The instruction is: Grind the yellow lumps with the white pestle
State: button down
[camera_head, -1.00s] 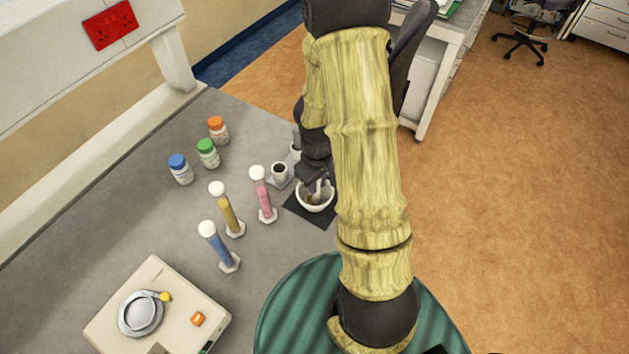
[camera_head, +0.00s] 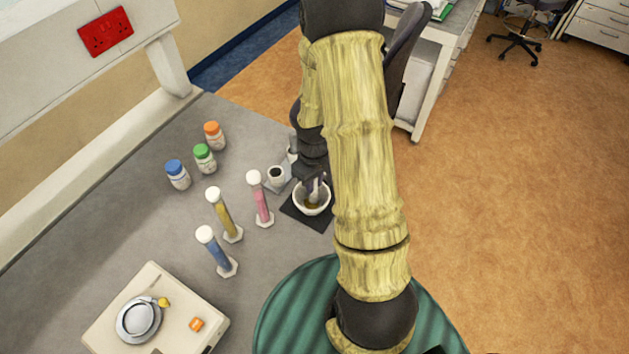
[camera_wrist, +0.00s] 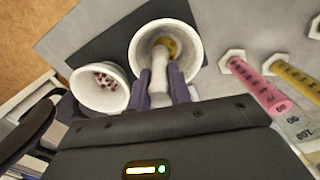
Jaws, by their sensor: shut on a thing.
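The white mortar (camera_head: 299,201) stands on a dark mat (camera_head: 291,208) near the table's right edge, partly covered by my arm. In the wrist view the mortar (camera_wrist: 139,47) has yellow material (camera_wrist: 171,46) inside, seen beside the pestle's end; separate lumps cannot be made out. My gripper (camera_wrist: 160,80) is shut on the white pestle (camera_wrist: 159,66), with a purple finger on either side of it. The pestle's far end is inside the mortar; whether it touches the bottom cannot be told. In the head view my gripper (camera_head: 314,186) is over the mortar.
A white bowl with red pieces (camera_wrist: 99,101) stands close beside the mortar. Pink (camera_head: 259,198), yellow (camera_head: 224,215) and blue (camera_head: 215,251) cylinders stand to the left. A small white cup (camera_head: 277,174) is just behind. Bottles and a balance (camera_head: 110,320) are farther off.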

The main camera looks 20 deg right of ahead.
jog(key=shift+w+a+f, duration=0.1)
jog(key=shift+w+a, duration=0.1)
jog(key=shift+w, duration=0.05)
jog(key=shift+a, duration=0.1)
jog(key=shift+a, duration=0.4)
jog(key=shift+s, duration=0.1)
jog(key=shift+s+a+f, duration=0.1)
jog(key=shift+s+a, duration=0.05)
jog(key=shift+s, duration=0.3)
jog(key=shift+s, duration=0.1)
